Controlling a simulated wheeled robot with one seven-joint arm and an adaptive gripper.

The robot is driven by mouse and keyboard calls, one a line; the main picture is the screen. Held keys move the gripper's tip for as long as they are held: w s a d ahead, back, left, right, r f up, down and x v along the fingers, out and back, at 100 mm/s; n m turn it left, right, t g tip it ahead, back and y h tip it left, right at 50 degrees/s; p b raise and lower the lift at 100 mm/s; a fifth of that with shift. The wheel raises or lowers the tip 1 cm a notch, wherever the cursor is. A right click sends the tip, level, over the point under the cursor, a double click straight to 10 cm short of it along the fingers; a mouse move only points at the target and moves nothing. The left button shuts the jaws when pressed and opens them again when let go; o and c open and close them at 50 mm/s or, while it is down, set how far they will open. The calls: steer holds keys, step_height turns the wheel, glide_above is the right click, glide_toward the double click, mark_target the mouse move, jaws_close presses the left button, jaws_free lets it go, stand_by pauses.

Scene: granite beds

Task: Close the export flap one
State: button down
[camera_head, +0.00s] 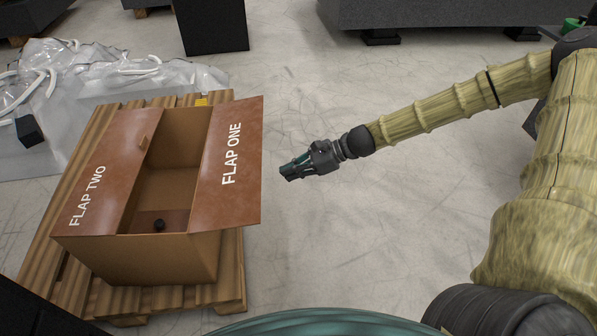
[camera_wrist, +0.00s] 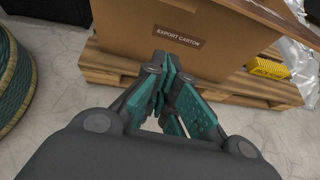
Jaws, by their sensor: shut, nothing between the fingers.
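The brown carton (camera_head: 150,262) stands on a wooden pallet in the head view, with its middle open. Flap one (camera_head: 228,160), a reddish-brown panel with white lettering, is open at the right and overhangs the carton's right side. A flap edge crosses the upper right there.
The pallet (camera_head: 232,275) sticks out around the carton. A yellow item (camera_wrist: 268,67) lies on it. Plastic-wrapped goods (camera_head: 60,85) lie at the left, and a dark block (camera_head: 210,25) stands behind. The floor (camera_head: 330,240) right of the pallet is clear.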

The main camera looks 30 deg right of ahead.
steer(key=b+x, duration=0.3)
steer(key=x, duration=0.3)
steer(key=shift+a+r, duration=0.2)
steer(key=shift+r, duration=1.85)
steer(key=shift+r, duration=0.1)
steer(key=shift+r, duration=0.1)
steer(key=shift+r+h+p, duration=0.3)
steer(key=shift+r+p, duration=0.05)
steer(key=shift+p, duration=0.7)
steer(key=shift+r+p, duration=0.2)
steer(key=shift+p, duration=0.3)
